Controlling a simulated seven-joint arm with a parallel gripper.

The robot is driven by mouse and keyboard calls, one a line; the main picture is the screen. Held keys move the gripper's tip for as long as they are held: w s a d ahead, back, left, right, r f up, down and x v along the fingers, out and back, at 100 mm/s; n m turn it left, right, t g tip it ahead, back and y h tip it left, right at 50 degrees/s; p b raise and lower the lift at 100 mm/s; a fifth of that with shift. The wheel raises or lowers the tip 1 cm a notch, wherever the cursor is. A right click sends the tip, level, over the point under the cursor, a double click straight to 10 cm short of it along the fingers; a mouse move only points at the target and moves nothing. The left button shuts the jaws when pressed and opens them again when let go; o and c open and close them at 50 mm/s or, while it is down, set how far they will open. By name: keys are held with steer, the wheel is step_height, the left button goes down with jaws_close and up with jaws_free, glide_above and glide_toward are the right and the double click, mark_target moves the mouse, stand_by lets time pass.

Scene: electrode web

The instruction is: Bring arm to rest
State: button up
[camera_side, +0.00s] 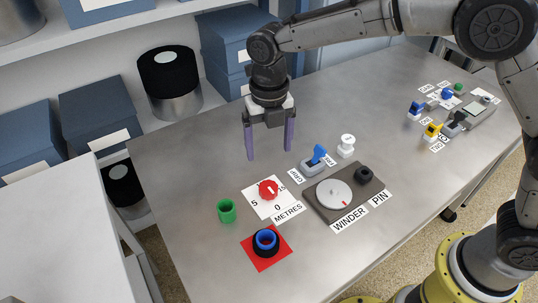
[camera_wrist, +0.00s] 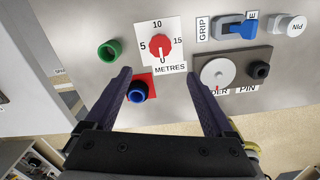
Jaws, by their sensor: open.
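My gripper (camera_side: 268,142) hangs above the steel table, pointing down, its two purple fingers spread apart with nothing between them. It also shows in the wrist view (camera_wrist: 167,95), open over the metres dial and the red mat. The table (camera_side: 190,165) lies below the fingers, and the fingertips look clear of it. My arm reaches in from the upper right.
Below my gripper are a red metres knob (camera_side: 268,189), green cup (camera_side: 227,211), blue-black ring (camera_side: 265,241) on a red mat (camera_side: 283,258), winder (camera_side: 335,194), blue grip lever (camera_side: 318,155) and white knob (camera_side: 346,146). More switches (camera_side: 432,131) stand at right. Shelves with boxes (camera_side: 98,120) stand behind.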

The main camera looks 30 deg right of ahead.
steer(key=shift+r, duration=0.2)
steer(key=s+d+r+m+t, duration=0.2)
steer(key=d+r+m, duration=0.1)
steer(key=d+r, duration=0.75)
steer(key=s+d+r+m+t, duration=0.2)
steer(key=s+d+r+m, duration=0.4)
steer(key=s+r, duration=0.15)
steer(key=s+d+f+m, duration=0.3)
steer(key=s+m, duration=0.5)
steer(key=m, duration=0.4)
steer(key=s+d+f+m+t, duration=0.1)
steer(key=s+d+f+m, duration=0.2)
steer(key=s+f+m, duration=0.2)
steer(key=s+m, duration=0.3)
steer(key=m, duration=0.4)
steer(key=shift+s+f+t, duration=0.15)
steer(key=shift+s+t, duration=0.15)
steer(key=shift+s, duration=0.05)
